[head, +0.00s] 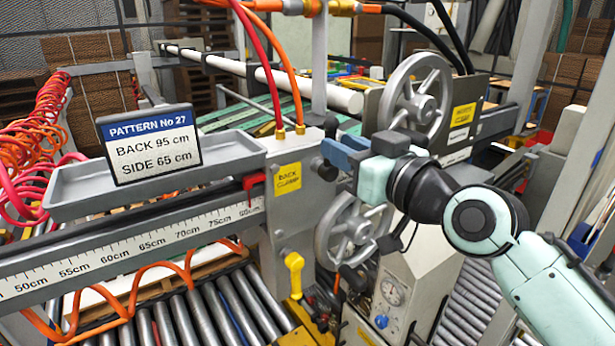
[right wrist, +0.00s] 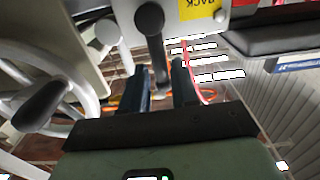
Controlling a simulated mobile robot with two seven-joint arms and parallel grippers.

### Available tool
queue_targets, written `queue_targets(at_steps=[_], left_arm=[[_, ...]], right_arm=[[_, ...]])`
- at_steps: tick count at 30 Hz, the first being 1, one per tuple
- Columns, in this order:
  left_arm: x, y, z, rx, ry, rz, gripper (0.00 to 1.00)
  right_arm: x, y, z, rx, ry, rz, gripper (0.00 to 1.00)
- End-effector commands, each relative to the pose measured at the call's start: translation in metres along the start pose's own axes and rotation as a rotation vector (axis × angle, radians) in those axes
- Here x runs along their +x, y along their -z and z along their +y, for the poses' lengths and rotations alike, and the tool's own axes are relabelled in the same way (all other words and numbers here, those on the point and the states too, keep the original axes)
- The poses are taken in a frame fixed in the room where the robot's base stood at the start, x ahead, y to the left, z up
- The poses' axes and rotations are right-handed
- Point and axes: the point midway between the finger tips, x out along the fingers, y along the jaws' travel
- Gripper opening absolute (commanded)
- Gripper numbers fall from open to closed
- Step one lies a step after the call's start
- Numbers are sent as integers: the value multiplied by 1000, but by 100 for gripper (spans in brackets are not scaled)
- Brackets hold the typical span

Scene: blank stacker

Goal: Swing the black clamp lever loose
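My right gripper (head: 338,150) is beside the clamp plate, reaching in from the right. Its blue fingers are apart (right wrist: 160,72), with gaps beside the lever; I cannot tell whether either touches it. The fingers partly hide the lever in the head view. My left gripper is out of view.
A grey handwheel (head: 353,232) sits just below my right gripper, and a larger one (head: 415,95) stands behind. A yellow handle (head: 294,272) hangs lower on the plate. The measuring rail (head: 130,248) and a tray (head: 82,190) with the pattern sign (head: 152,143) extend left.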

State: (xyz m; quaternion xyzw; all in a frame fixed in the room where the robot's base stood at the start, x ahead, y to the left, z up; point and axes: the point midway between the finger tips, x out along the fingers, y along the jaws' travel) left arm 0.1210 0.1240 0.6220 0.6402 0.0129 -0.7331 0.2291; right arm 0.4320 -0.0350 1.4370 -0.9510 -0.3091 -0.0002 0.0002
Motion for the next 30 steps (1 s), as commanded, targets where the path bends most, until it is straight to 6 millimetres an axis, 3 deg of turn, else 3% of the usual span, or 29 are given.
queue_targets(at_steps=[9, 22, 30], left_arm=[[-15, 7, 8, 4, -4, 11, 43], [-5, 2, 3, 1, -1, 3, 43], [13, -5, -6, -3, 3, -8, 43]], right_arm=[[23, 2, 0, -1, 1, -1, 29], [21, -10, -31, -602, 4, 0, 29], [21, -26, -43, -946, 3, -2, 29]])
